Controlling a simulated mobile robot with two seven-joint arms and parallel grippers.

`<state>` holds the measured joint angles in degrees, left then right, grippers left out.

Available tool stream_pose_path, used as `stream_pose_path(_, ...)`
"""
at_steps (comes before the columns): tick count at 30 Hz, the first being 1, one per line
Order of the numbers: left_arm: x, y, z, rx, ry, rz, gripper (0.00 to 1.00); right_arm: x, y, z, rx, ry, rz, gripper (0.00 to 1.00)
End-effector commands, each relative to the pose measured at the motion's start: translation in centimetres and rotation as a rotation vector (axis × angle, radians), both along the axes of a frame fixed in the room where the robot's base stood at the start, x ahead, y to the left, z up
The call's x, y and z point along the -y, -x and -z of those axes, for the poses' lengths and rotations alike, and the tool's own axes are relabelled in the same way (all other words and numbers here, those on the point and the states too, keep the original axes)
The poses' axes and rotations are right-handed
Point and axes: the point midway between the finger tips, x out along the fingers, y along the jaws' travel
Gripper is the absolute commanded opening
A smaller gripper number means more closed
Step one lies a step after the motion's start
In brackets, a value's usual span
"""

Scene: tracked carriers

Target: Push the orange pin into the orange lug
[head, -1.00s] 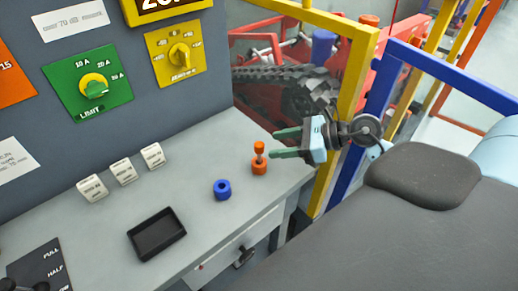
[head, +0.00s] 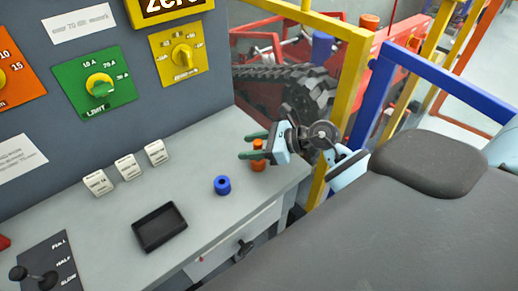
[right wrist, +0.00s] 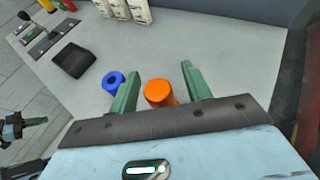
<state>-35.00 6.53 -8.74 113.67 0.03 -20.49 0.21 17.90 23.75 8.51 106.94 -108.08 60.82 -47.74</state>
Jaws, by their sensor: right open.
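The orange pin (head: 258,145) stands upright in the top of the orange lug (head: 258,165), near the bench's right edge. My right gripper (head: 244,147) is open, with its green fingers on either side of the pin. In the right wrist view the pin's round orange head (right wrist: 158,91) shows between the two fingers, with a gap visible on each side. It hides most of the lug there. My left gripper is out of the head view; a dark gripper with a green finger (right wrist: 36,121), likely my left one, shows at the left edge of the right wrist view.
A blue lug (head: 222,185) stands left of the orange one, and a black tray (head: 159,246) lies farther left. Several white labelled blocks (head: 126,167) stand by the panel. A yellow post (head: 346,95) and blue rail (head: 375,100) rise beyond the bench's right side.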

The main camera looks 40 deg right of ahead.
Motion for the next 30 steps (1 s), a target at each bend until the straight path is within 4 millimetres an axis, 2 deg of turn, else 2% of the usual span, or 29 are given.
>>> stream_pose_path(4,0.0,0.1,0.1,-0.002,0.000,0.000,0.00,0.0,0.0,0.1,-0.001,0.000,0.000,0.49)
stream_pose_path(5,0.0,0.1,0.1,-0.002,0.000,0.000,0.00,0.0,0.0,0.1,-0.002,0.000,-0.001,0.46)
stream_pose_path(15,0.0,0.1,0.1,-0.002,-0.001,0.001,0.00,0.0,0.0,0.1,-0.002,0.000,-0.001,0.01)
stream_pose_path(23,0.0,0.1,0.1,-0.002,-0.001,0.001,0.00,0.0,0.0,-0.1,0.000,0.000,0.000,0.00)
stream_pose_path(26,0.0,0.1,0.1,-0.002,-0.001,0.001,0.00,0.0,0.0,-0.8,0.003,0.001,-0.001,0.00)
stream_pose_path(30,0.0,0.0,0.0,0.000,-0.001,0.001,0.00,0.0,0.0,-3.0,0.005,0.004,-0.003,0.00)
